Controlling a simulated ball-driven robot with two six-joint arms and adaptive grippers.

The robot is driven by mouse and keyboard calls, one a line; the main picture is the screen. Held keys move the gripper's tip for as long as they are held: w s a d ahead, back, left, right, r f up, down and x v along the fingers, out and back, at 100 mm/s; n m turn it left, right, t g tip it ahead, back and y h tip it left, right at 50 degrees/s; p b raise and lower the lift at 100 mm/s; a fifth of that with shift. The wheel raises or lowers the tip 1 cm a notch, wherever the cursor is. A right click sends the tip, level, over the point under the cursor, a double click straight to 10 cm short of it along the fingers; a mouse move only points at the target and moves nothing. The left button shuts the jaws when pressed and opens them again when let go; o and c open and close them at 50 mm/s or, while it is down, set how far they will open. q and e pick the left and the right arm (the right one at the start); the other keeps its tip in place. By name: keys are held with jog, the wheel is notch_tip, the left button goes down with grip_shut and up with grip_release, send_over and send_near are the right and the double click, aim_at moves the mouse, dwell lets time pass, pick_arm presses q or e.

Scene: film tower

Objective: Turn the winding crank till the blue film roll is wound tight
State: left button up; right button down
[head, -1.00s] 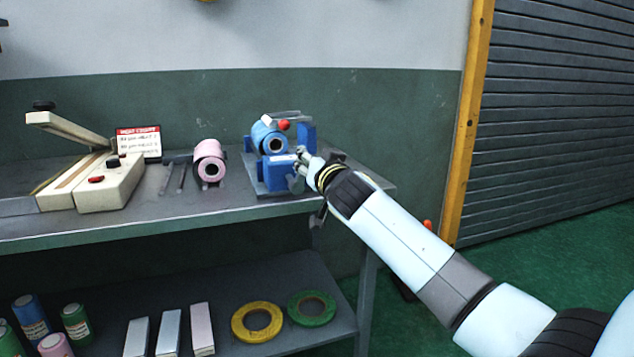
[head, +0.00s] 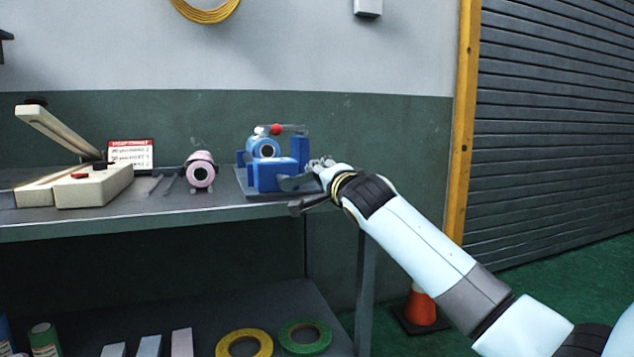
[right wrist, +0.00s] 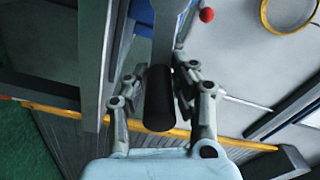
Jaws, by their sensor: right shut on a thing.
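The blue film roll (head: 264,148) sits on the blue winder (head: 275,178) on the bench's right part. A red ball (head: 275,129) and a grey bar show above it. My right gripper (head: 317,166) is at the winder's right side. In the right wrist view its fingers stand on both sides of a black cylindrical grip (right wrist: 159,100), which looks like the crank's handle, and are shut on it. A grey arm (head: 294,182) at the winder's front reaches toward the gripper. How tight the film is cannot be told. My left gripper is not in view.
A cream sealer (head: 95,185) with a raised arm and a red-headed sign (head: 131,155) are farther left. Tape rings (head: 305,337) lie on the lower shelf. An orange cone (head: 420,306) stands on the floor.

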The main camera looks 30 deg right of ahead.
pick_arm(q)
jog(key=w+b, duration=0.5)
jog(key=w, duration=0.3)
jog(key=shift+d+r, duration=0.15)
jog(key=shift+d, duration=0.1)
pick_arm(e)
notch_tip(320, 180, down, 6)
jog(key=m, duration=0.8)
jog(key=shift+a, duration=0.3)
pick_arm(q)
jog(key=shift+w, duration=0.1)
pick_arm(e)
jog(key=c, duration=1.2)
grip_release()
jog(key=shift+w+a, duration=0.1)
jog(key=shift+a, duration=0.05)
jog(key=shift+o, duration=0.4)
jog(key=shift+r, duration=0.2)
